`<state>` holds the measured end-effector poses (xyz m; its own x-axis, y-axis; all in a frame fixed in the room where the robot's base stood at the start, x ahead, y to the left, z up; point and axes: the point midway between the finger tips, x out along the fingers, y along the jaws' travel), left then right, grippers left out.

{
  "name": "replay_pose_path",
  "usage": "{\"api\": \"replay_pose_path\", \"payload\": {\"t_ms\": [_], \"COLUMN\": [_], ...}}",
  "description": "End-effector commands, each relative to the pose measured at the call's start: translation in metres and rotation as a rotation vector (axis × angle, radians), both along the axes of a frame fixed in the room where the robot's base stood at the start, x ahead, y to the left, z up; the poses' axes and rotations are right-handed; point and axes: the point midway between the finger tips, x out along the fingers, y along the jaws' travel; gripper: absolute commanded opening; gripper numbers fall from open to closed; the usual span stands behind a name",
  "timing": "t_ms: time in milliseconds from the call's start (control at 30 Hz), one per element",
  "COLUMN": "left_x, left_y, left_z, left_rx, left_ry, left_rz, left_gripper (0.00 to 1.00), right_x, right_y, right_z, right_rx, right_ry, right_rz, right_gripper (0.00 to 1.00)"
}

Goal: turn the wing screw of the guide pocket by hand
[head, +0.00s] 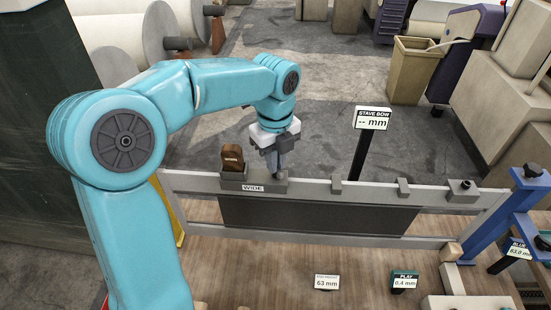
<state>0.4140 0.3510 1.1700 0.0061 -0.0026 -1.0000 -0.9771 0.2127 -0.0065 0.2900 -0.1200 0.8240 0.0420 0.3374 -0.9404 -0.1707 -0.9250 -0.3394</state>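A grey frame (330,184) with a dark panel lies across the view, and a grey block labelled WIDE (253,188) sits on its top rail at the left. My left arm reaches over from the left, and its gripper (279,169) points down at the right end of this block. A small grey piece shows under the fingertips, perhaps the wing screw, but the fingers largely hide it. I cannot tell whether the fingers are closed on it. My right gripper is not in view.
A brown wooden block (232,158) stands just left of the gripper. A STAVE BOW sign (373,118) on a black post rises behind the rail. Small displays (404,280) stand in front. A blue stand (500,230) is at the right. Open grey floor lies behind.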

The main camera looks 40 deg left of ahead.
Motion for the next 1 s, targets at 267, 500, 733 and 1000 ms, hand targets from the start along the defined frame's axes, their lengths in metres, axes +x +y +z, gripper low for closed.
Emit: {"api": "replay_pose_path", "payload": {"t_ms": [267,500,733,1000], "left_x": [-0.001,-0.001,0.000,0.000], "left_y": [0.000,0.000,0.000,0.000], "left_z": [0.000,0.000,0.020,0.045], "left_rx": [0.000,0.000,0.000,0.000], "left_ry": [-0.001,0.000,-0.002,-0.003], "left_rz": [0.141,0.139,0.139,0.139], "left_gripper": [0.33,0.36,0.36,0.36], "right_x": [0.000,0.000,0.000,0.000], "right_y": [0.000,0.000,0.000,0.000], "right_z": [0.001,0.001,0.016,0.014], "right_rx": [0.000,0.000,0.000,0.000], "right_ry": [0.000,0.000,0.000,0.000], "right_rz": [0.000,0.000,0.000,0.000], "right_gripper": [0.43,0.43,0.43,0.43]}}
